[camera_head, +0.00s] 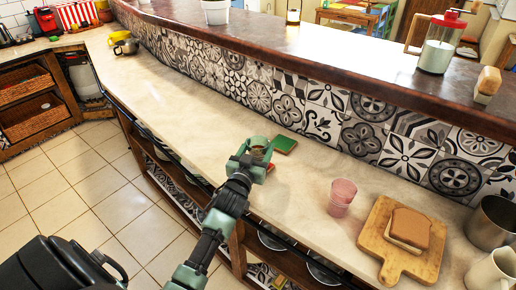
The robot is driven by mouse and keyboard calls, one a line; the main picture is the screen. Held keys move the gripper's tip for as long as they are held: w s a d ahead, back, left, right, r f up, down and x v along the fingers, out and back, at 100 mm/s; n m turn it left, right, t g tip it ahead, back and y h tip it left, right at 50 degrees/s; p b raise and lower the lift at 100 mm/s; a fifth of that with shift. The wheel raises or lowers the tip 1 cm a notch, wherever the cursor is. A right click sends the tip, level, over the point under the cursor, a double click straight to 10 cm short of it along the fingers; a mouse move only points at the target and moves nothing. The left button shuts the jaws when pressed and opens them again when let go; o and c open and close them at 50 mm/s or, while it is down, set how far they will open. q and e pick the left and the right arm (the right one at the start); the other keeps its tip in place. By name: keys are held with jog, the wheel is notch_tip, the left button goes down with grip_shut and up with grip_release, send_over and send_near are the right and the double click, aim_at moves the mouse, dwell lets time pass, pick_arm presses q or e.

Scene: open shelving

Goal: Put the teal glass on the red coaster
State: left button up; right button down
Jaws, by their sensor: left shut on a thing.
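The teal glass (259,143) is at the tip of my left gripper (257,157), over the light counter. The gripper is shut on it, and its fingers hide part of the glass. I cannot tell whether the glass touches the counter. I cannot make out a plainly red coaster; a small reddish patch shows by the gripper's right finger. My right gripper is not in view.
A pink glass (342,196) stands further right on the counter. Beyond it are a wooden board (398,268) with bread (410,227), a metal cup (491,222) and a cream jug (492,271). A patterned tile wall (290,105) rises behind. The counter's left stretch is mostly clear.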

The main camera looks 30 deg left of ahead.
pick_arm(q)
jog(key=shift+r, duration=0.1)
jog(key=o, duration=1.7)
jog(key=b+v, duration=0.1)
jog(key=v, duration=1.1)
jog(key=shift+s+d, duration=0.1)
